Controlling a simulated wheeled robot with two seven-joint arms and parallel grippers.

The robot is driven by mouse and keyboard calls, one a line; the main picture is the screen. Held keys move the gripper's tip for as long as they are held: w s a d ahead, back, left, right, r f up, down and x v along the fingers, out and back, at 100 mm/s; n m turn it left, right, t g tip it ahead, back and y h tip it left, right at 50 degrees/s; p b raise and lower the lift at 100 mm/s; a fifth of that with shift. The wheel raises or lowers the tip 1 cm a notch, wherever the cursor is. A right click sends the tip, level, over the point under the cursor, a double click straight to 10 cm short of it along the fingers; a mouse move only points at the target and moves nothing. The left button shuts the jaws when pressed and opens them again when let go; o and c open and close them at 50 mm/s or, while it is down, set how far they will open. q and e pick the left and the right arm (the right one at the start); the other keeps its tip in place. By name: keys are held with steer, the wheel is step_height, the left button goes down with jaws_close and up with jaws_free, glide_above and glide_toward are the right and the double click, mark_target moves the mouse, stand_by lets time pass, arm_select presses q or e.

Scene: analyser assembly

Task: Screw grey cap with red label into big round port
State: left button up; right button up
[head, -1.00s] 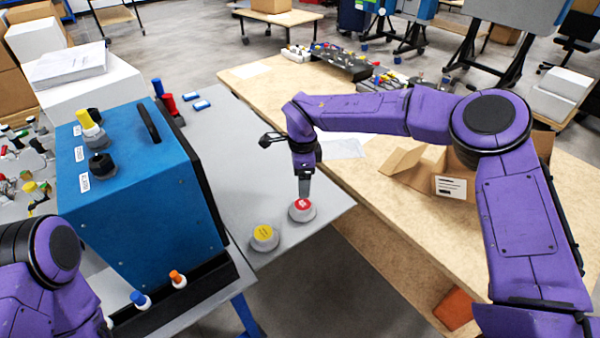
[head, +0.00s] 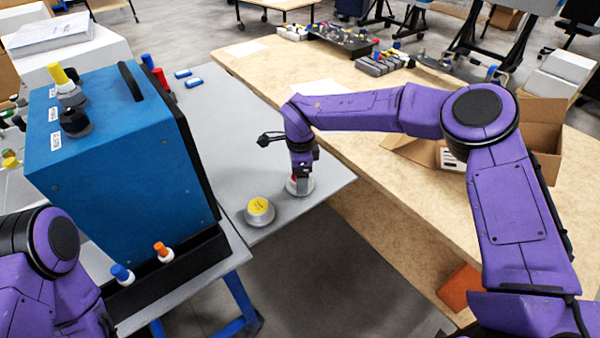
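The grey cap (head: 291,188) stands on the grey table's near right part, and its red label is almost fully hidden by my gripper. My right gripper (head: 301,186) points straight down at this cap, with its fingertips at the cap's height. Its finger gap cannot be made out, so I cannot tell whether it grips the cap. The blue analyser box (head: 118,165) is at the left, with labelled fittings along its top. I cannot make out an empty big round port. My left arm shows at the lower left, but its gripper is out of view.
A grey cap with a yellow label (head: 259,211) stands close left of my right gripper. A black knob (head: 75,122) and a yellow-topped fitting (head: 66,82) are on the box. Blue-capped (head: 121,274) and orange-capped (head: 162,252) pieces stand at its front. A wooden table (head: 400,205) adjoins at right.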

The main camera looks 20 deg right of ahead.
steer(key=c, duration=1)
step_height(320, 180, up, 7)
steer(key=p, duration=0.6)
steer(key=shift+r+p, duration=0.15)
steer(key=shift+p, duration=0.25)
